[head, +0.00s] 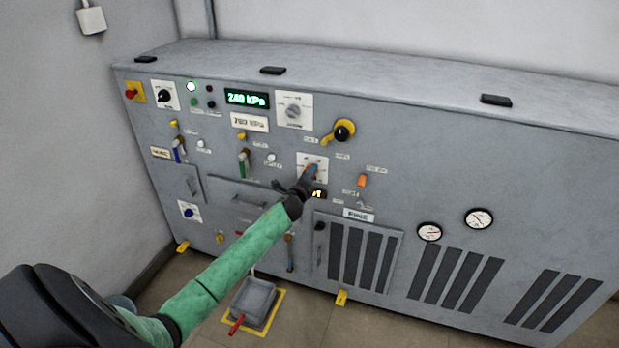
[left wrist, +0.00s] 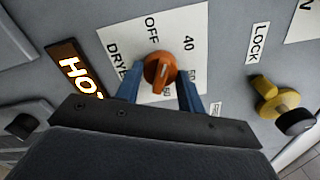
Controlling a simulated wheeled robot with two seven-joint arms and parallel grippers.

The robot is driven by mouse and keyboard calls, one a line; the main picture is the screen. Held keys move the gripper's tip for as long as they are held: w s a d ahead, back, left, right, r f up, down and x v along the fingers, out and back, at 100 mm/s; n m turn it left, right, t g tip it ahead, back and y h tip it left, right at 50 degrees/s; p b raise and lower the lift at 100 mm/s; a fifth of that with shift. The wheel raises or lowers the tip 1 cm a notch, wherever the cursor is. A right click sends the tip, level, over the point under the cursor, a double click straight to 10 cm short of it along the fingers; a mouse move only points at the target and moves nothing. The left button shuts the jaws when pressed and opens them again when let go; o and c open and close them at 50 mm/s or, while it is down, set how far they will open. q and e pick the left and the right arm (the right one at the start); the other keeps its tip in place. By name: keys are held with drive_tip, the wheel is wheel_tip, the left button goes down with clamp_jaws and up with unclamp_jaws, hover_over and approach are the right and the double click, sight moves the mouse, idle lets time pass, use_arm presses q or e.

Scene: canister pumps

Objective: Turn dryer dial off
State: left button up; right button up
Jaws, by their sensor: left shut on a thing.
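The dryer dial (left wrist: 160,72) is an orange knob on a white plate (left wrist: 190,30) marked OFF, 40 and DRYER, with another mark partly hidden. In the left wrist view the knob sits between the two blue fingers of my left gripper, which is shut on it. The OFF mark lies just above the knob; I cannot tell for sure which mark the knob points to. In the head view my left gripper (head: 309,176) reaches the dial plate (head: 304,158) on the grey cabinet and hides most of the knob. My right gripper is not in view.
A lit amber display (left wrist: 78,68) reading "HO", partly cut off, is beside the dial plate. A yellow lock lever (left wrist: 268,92) sticks out nearby.

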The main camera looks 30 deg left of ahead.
use_arm(q)
drive_tip(key=n, duration=0.5)
drive_tip(key=shift+b, duration=0.35)
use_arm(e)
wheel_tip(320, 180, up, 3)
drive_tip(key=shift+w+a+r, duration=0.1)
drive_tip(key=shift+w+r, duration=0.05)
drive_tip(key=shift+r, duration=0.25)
use_arm(q)
drive_tip(key=o, duration=1)
drive_tip(key=shift+c, duration=0.2)
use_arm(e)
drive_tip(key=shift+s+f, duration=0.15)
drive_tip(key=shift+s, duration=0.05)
use_arm(q)
drive_tip(key=b+v, duration=0.2)
drive_tip(key=v, duration=0.5)
drive_tip(key=shift+s, duration=0.4)
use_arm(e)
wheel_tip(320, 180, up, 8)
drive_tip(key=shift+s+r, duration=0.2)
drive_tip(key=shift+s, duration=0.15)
